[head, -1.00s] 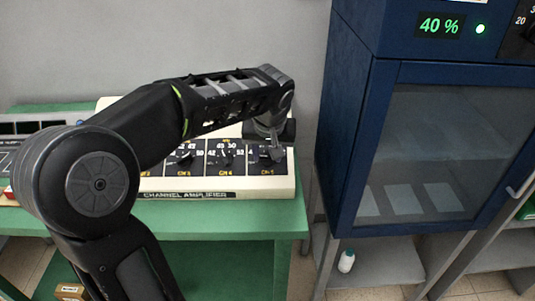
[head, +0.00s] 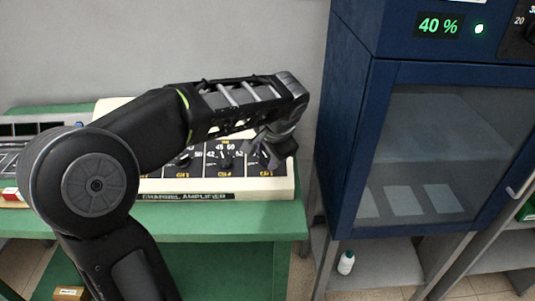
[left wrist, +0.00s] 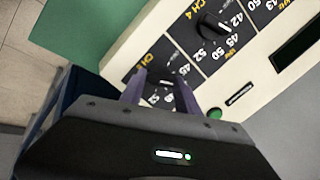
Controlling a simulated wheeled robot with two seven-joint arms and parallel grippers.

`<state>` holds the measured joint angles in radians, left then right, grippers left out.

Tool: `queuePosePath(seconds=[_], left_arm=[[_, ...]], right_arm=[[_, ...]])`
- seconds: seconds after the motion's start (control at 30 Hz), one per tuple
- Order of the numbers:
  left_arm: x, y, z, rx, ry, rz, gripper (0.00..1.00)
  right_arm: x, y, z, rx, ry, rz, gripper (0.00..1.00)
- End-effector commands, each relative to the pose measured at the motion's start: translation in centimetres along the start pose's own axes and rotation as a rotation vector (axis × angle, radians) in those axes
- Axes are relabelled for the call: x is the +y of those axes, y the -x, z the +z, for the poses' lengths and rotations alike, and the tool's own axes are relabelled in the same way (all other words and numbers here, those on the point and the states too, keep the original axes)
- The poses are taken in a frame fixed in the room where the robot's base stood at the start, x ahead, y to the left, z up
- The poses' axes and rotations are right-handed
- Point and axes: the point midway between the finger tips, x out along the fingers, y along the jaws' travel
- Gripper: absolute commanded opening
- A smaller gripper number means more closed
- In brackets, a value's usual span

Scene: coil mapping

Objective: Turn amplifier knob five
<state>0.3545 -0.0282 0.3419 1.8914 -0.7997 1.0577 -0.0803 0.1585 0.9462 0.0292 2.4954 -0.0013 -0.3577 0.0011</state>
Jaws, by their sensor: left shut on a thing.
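The cream channel amplifier (head: 283,189) stands on a green table, with a row of black knobs on dark panels. My left gripper (head: 264,158) is at the rightmost panel, channel five, and covers most of it in the head view. In the left wrist view, the two fingers of my left gripper (left wrist: 162,84) stand either side of the channel five knob (left wrist: 166,88) and are shut on it. The knob's pointer is mostly hidden. The channel four knob (left wrist: 213,27) is uncovered beside it. My right gripper is not in view.
A blue cabinet (head: 350,120) with a glass door stands close to the right of the table, its display reading 40 %. A white bottle (head: 346,262) is on a low shelf. The green table (head: 220,220) is bare in front of the amplifier.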

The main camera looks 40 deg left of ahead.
Motion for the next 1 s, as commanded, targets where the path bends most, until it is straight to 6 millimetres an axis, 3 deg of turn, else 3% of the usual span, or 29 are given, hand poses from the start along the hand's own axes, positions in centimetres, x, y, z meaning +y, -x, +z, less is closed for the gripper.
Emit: queuePosePath(seconds=[1.0], left_arm=[[0.2,0.2,0.1,0.002,-0.956,-0.120,0.00]], right_arm=[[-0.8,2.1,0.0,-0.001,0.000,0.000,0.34]])
